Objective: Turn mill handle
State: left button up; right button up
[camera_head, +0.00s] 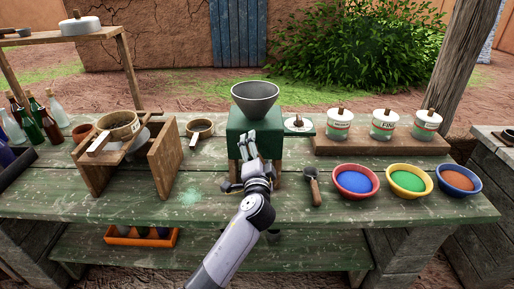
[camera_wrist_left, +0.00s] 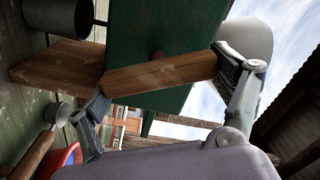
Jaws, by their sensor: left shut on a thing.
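The mill is a green box (camera_head: 238,126) with a grey funnel (camera_head: 256,92) on top, standing at the middle of the table. My left gripper (camera_head: 246,143) is in front of the mill's near face and covers much of it in the head view. In the left wrist view the mill handle (camera_wrist_left: 160,74), a wooden bar on a round pivot against the green face (camera_wrist_left: 155,22), lies between the two fingers. One finger meets each end of the bar, and the gripper is shut on it. The handle is hidden behind the gripper in the head view. My right gripper is not in view.
A small scoop (camera_head: 313,186) lies just right of the mill. Blue (camera_head: 355,181), green (camera_head: 408,180) and orange-brown (camera_head: 458,180) powder bowls stand further right. White lidded jars (camera_head: 384,124) stand behind them.

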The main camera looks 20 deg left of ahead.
pick_arm(q)
jog(key=m+p, duration=0.2)
jog(key=m, duration=0.2)
jog(key=shift+f+m, duration=0.1)
jog(key=shift+m, duration=0.2)
jog(key=m+p, duration=0.1)
jog(key=m, duration=0.1)
jog(key=m+p, duration=0.1)
jog(key=m, duration=0.1)
jog(key=shift+f+m, duration=0.2)
jog(key=shift+m, duration=0.1)
jog(key=m+p, duration=0.2)
jog(key=m, duration=0.2)
jog(key=shift+f+m+p, duration=0.15)
jog(key=shift+m+p, duration=0.15)
jog(key=shift+p, duration=0.05)
jog(key=shift+s+a+f+m+p, duration=0.15)
jog(key=shift+m+p, duration=0.3)
jog(key=shift+m, duration=0.45)
jog(key=shift+w+a+f+m+p, duration=0.15)
jog(key=shift+m+p, duration=0.3)
jog(key=shift+m, duration=0.45)
jog(key=shift+s+d, duration=0.1)
jog(key=o, duration=1)
